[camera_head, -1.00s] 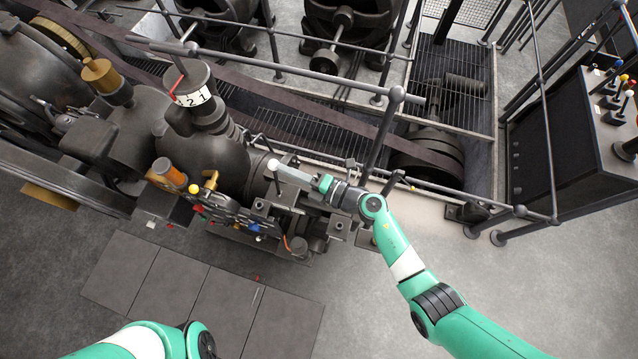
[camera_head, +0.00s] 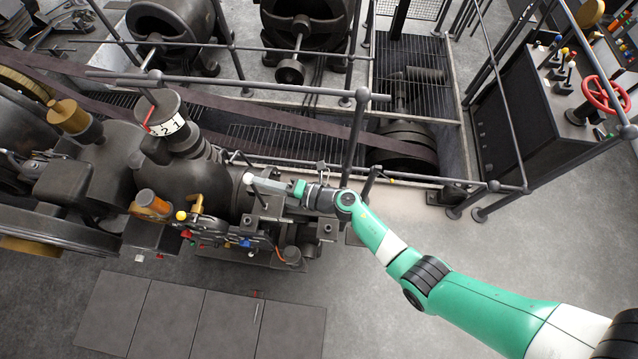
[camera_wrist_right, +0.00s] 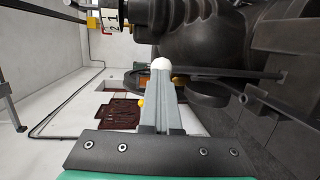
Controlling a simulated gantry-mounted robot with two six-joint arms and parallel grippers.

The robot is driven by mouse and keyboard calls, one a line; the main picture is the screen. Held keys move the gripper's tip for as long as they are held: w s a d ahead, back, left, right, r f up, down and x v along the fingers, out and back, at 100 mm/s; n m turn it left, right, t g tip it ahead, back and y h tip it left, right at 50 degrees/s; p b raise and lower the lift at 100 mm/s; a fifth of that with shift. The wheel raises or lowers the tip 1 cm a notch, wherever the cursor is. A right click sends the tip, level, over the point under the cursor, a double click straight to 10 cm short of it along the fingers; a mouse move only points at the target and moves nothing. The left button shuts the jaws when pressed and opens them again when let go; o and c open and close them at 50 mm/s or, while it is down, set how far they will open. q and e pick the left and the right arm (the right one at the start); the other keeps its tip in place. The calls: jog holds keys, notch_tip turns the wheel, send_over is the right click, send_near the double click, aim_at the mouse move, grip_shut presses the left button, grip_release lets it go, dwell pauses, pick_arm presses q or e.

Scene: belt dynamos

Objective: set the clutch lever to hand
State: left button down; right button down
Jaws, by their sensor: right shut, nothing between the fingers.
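A white ball knob (camera_head: 248,178) sits at the tip of my right gripper (camera_head: 262,184), beside the dark machine body. In the right wrist view the white knob (camera_wrist_right: 160,64) shows just beyond the closed grey fingers (camera_wrist_right: 161,100). A dark rod (camera_wrist_right: 230,72) runs from near the knob to the right; I take this to be the clutch lever, but no label is readable. My right gripper is shut with nothing between its fingers. I cannot tell whether the fingertips touch the knob. My left gripper is out of view.
The machine carries a numbered dial (camera_head: 166,127), an orange cylinder (camera_head: 151,204) and a yellow knob (camera_head: 181,215). A railing (camera_head: 300,91) and a belt (camera_head: 300,130) run behind. A control desk with a red wheel (camera_head: 603,95) stands right.

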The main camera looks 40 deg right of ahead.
jog(key=r+p+v, duration=0.1)
jog(key=p+v, duration=0.3)
jog(key=v, duration=1)
jog(key=shift+w, duration=0.1)
